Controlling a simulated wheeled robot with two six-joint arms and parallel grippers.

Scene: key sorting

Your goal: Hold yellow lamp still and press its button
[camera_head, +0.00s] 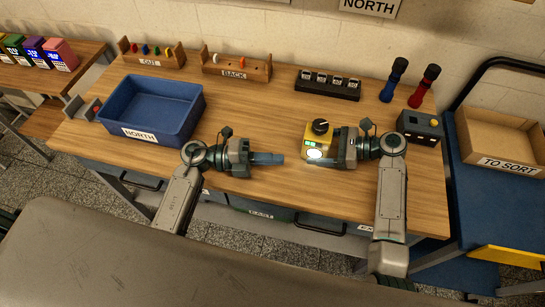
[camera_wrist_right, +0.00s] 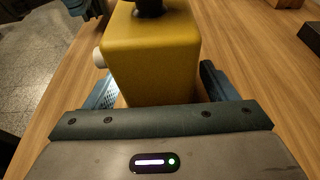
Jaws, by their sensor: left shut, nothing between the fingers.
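The yellow lamp (camera_head: 321,132) stands upright on the table right of centre, with a black knob on top. Its front face shows a pale round button (camera_head: 314,154), which juts from the lamp's left side in the right wrist view (camera_wrist_right: 99,57). My right gripper (camera_head: 322,161) comes from the right, with its fingers low on both sides of the yellow body (camera_wrist_right: 150,60), apparently against it. My left gripper (camera_head: 282,158) is shut and empty, pointing right, a short gap left of the lamp.
A blue NORTH bin (camera_head: 191,92) stands at the left. Wooden racks (camera_head: 236,68), a black key block (camera_head: 328,84) and a dark box (camera_head: 420,127) stand behind and right. A cardboard TO SORT box (camera_head: 500,135) is far right.

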